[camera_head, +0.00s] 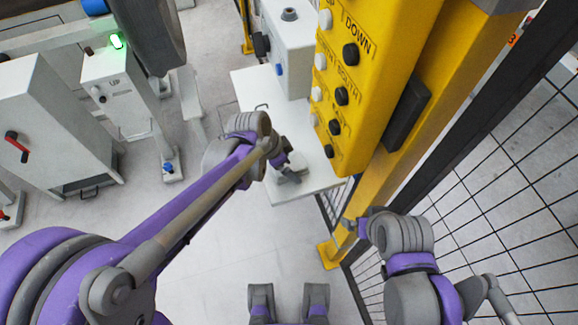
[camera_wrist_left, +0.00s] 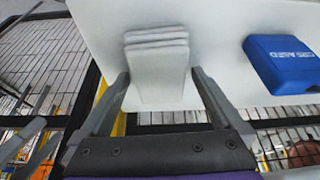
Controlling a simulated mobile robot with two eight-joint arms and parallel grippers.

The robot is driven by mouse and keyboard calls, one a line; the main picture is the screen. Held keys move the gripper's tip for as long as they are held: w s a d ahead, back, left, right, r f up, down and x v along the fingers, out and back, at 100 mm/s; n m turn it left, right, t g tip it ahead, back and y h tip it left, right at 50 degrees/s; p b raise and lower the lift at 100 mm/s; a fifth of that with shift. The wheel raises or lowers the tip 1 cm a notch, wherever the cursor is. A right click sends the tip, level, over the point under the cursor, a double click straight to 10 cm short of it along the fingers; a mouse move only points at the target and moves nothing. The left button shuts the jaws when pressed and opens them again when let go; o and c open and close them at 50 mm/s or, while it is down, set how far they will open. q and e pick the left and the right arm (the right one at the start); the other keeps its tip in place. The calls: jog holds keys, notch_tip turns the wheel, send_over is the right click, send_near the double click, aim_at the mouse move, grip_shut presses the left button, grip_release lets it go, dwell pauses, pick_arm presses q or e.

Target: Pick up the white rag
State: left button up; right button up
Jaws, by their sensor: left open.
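The white rag (camera_wrist_left: 158,60) is a folded stack of pale cloth lying on a white table top (camera_wrist_left: 215,25) in the left wrist view. My left gripper (camera_wrist_left: 161,78) is open, with one finger on each side of the rag's near part. I cannot tell whether the fingers touch it. In the head view my left gripper (camera_head: 288,176) is over the white table (camera_head: 318,176), and its arm hides part of the table. My right gripper (camera_head: 350,225) shows small beside the yellow post, and its fingers are not clear.
A blue box (camera_wrist_left: 283,64) lies right of the rag on the table. A yellow control panel (camera_head: 360,80) and a yellow post (camera_head: 376,205) stand right of the table. Black mesh fencing (camera_head: 470,180) runs along the right. Grey cabinets (camera_head: 45,130) stand left. Floor (camera_head: 215,260) in front is clear.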

pick_arm(q)
jog(key=shift+f, duration=0.25)
jog(key=shift+c, duration=0.2)
jog(key=c, duration=1.4)
jog(key=shift+r, duration=0.1)
jog(key=shift+r, duration=0.1)
jog(key=shift+a+r, duration=0.25)
jog(key=shift+r, duration=0.35)
notch_tip(320, 180, up, 6)
jog(key=shift+r+p, duration=0.1)
jog(key=shift+p, duration=0.25)
jog(key=s+a, duration=0.2)
jog(key=a, duration=0.4)
jog(key=s+a, duration=0.2)
jog(key=a, duration=0.4)
jog(key=s+a, duration=0.2)
jog(key=a, duration=0.4)
jog(key=shift+s+a+b, duration=0.1)
jog(key=shift+a+b, duration=0.2)
jog(key=shift+b, duration=0.1)
